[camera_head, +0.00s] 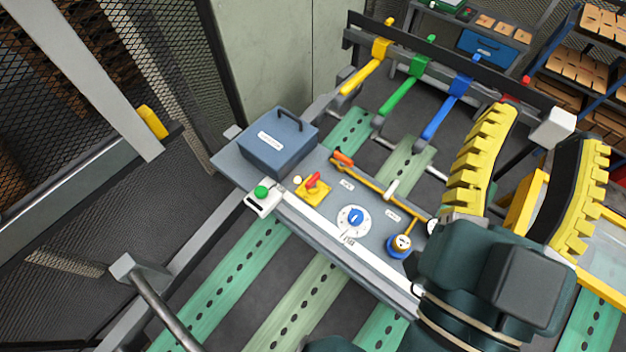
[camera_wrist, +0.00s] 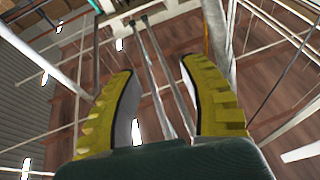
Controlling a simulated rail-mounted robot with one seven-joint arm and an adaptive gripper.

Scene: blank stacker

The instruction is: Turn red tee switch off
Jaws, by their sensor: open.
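The red tee switch (camera_head: 312,180) is a small red handle on a yellow square plate, on the grey control panel (camera_head: 358,262), left of the blue dial (camera_head: 355,217). The red handle lies slantwise across its plate. My gripper (camera_head: 541,127) is open and empty, with its yellow ribbed fingers wide apart and pointing up. It is well to the right of the switch and apart from it. In the wrist view my open gripper (camera_wrist: 158,66) has only the ceiling and beams beyond it; the switch is not in that view.
A yellow bar with an orange end (camera_head: 343,158) runs behind the switch. A blue-grey box (camera_head: 279,139) stands left of it, near a green button (camera_head: 261,192). Yellow, green and blue levers (camera_head: 440,118) stand behind. A mesh fence (camera_head: 170,60) bounds the left.

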